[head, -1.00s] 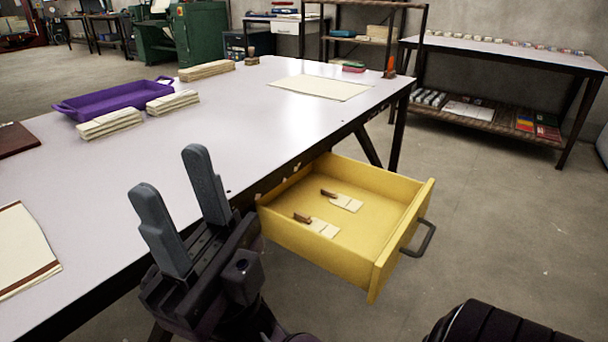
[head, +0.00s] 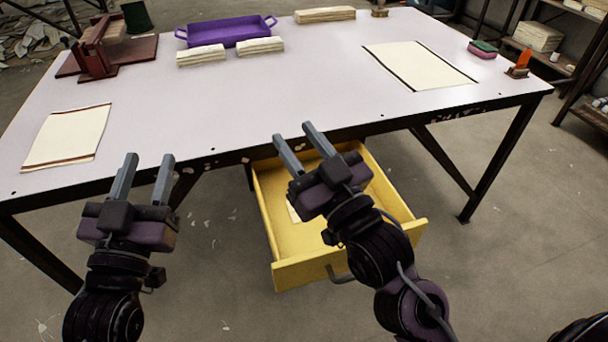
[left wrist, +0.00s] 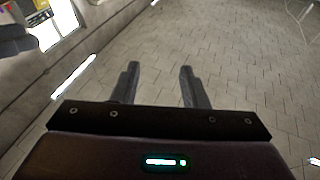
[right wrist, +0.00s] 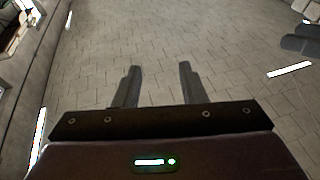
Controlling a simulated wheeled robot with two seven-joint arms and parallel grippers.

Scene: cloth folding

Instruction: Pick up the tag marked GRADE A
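The yellow drawer (head: 262,206) under the table is open. In it, a small part of a cream tag (head: 293,211) shows beside my right gripper. My right gripper and arm hide the rest of the drawer's middle, and no marking can be read. My right gripper (head: 294,132) is above the drawer, open and empty; its spread fingers also show in the right wrist view (right wrist: 160,67). My left gripper (head: 148,160) is open and empty in front of the table edge, left of the drawer; its fingers also show in the left wrist view (left wrist: 159,67).
The white table (head: 280,100) spans the scene above the drawer. On it are a purple tray (head: 224,36), folded cloth stacks (head: 202,54), a flat cloth with brown ends (head: 68,136), a black-edged cloth (head: 418,64) and a dark red stand (head: 105,52). The table's middle is clear.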

